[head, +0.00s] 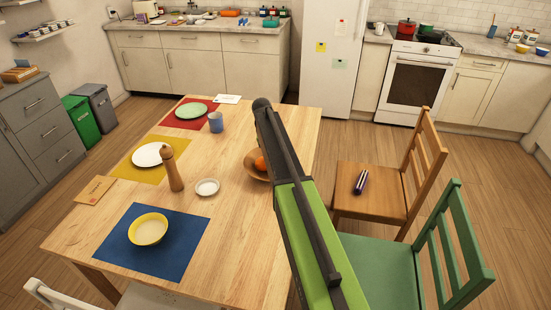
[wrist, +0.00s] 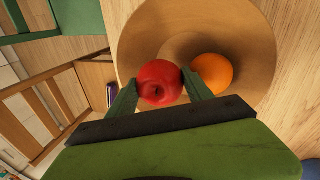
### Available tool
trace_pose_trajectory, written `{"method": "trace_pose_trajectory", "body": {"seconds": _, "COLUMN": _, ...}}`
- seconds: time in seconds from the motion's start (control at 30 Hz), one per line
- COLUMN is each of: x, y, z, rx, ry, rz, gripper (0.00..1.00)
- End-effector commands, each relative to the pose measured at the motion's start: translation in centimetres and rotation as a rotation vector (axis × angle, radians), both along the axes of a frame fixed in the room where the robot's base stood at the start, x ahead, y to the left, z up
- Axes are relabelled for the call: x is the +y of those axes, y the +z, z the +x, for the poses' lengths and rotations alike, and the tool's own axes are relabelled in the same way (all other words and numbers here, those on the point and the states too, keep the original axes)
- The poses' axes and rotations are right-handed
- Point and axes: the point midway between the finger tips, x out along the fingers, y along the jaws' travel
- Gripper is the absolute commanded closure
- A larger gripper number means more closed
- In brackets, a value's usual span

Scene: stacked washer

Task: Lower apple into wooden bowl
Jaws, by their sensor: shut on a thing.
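In the wrist view my gripper (wrist: 160,88) is shut on a red apple (wrist: 160,82), with one finger on each side of it. The apple shows in front of the wooden bowl (wrist: 150,30); its exact height over the bowl cannot be told. An orange (wrist: 211,73) lies in the bowl, to the right of the apple and close by the right finger. In the head view the wooden bowl (head: 250,168) is on the table with the orange (head: 260,163) in it, partly hidden by my arm. The apple and my fingertips are hidden there.
On the wooden table (head: 200,262), a pepper mill (head: 173,170), a small white dish (head: 207,187), a blue cup (head: 216,122) and a yellow bowl (head: 148,230) stand left of the wooden bowl. A wooden chair (head: 385,185) and a green chair (head: 385,268) stand on the right.

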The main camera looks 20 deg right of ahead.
Motion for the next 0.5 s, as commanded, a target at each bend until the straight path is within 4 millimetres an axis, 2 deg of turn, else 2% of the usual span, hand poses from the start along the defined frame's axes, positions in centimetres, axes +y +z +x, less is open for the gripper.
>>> {"method": "trace_pose_trajectory", "body": {"seconds": 0.13, "x": 0.02, "y": 0.05, "z": 0.01, "rx": 0.000, "ry": 0.000, "rz": 0.000, "gripper": 0.88}}
{"method": "trace_pose_trajectory", "body": {"seconds": 0.17, "x": 0.02, "y": 0.05, "z": 0.01, "rx": 0.000, "ry": 0.000, "rz": 0.000, "gripper": 0.38}}
{"method": "trace_pose_trajectory", "body": {"seconds": 0.2, "x": 0.02, "y": 0.05, "z": 0.01, "rx": 0.000, "ry": 0.000, "rz": 0.000, "gripper": 0.33}}
{"method": "trace_pose_trajectory", "body": {"seconds": 0.33, "x": 0.04, "y": 0.04, "z": 0.02, "rx": 0.000, "ry": 0.000, "rz": 0.001, "gripper": 0.16}}
{"method": "trace_pose_trajectory", "body": {"seconds": 0.5, "x": 0.12, "y": 0.02, "z": 0.04, "rx": -0.001, "ry": 0.001, "rz": 0.002, "gripper": 0.16}}
